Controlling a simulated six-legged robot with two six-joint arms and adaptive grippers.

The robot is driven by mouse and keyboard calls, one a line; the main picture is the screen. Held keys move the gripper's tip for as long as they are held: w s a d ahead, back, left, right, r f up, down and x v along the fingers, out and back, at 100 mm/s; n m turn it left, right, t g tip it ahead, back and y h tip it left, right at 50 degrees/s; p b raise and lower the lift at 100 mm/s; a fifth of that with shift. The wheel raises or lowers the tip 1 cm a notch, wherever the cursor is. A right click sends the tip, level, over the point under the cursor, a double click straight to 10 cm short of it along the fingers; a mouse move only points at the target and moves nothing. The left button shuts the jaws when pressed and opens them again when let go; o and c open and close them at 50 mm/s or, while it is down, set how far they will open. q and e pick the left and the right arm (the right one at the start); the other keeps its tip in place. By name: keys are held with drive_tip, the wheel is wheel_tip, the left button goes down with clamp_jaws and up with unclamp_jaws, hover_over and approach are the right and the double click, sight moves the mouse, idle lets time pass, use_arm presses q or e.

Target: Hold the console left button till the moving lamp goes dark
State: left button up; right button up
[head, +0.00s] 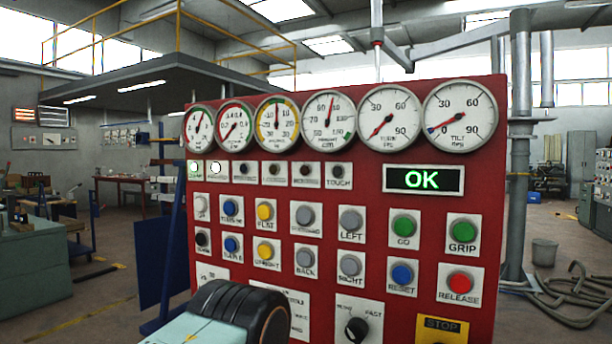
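The red console (390,170) stands upright in front of me. Its LEFT button (350,221) is a round grey button on a white plate, in the upper button row right of centre. Nothing covers it and nothing touches it. A row of small lamps runs below the gauges. The two leftmost lamps, the first (194,167) and the second (216,168), look bright; the others look dark. The lamp labels are mostly too small to read, so I cannot tell surely which is the moving lamp. No gripper fingers show in the head view.
A dark rounded joint with a pale teal link, apparently my own arm, covers the console's lower left. A display (422,180) reads OK in green. GO (404,226), RIGHT (349,265), GRIP (462,232) and RELEASE (460,282) buttons sit around the LEFT button.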

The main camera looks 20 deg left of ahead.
use_arm(q)
drive_tip(key=shift+c, duration=0.3)
clamp_jaws()
idle(0.7)
idle(1.2)
